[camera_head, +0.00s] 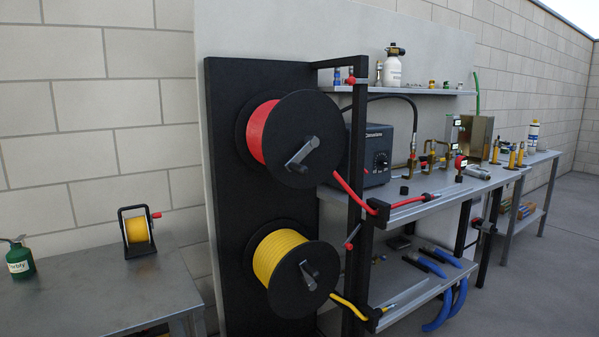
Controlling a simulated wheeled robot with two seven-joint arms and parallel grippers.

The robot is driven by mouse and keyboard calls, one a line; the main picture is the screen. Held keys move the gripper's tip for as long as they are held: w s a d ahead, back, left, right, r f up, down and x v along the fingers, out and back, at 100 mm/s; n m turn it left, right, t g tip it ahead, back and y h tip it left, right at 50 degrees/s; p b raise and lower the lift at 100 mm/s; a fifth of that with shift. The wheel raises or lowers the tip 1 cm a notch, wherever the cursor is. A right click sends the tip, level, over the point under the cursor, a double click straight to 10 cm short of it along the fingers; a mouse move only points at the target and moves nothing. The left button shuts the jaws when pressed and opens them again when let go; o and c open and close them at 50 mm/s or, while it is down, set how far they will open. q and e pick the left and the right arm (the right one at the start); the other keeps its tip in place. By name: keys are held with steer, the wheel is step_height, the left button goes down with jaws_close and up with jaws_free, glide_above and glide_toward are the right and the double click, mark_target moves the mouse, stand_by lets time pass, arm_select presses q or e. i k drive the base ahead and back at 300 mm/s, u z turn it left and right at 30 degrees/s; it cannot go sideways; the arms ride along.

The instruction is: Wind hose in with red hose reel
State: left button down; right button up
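The red hose reel (263,131) is mounted high on a black upright panel, with a black disc (318,115) facing me. A grey crank handle (301,153) sticks out from the middle of the disc. The red hose (350,190) leaves the reel at the lower right and runs to a black guide (378,209) at the edge of the bench. A thin hose end or nozzle (428,197) lies just right of the guide. Neither of my grippers is in view, and nothing I can identify as a gripper touches the crank.
A yellow hose reel (275,255) with its own crank sits below the red one. A black post (358,255) with red-tipped levers stands right of the reels. A workbench (440,207) with tools is at the right. A low table (90,290) at the left holds a small yellow reel (137,229).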

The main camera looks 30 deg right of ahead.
mark_target(298, 137)
steer(key=z, duration=0.55)
steer(key=i, duration=0.6)
steer(key=z, duration=0.2)
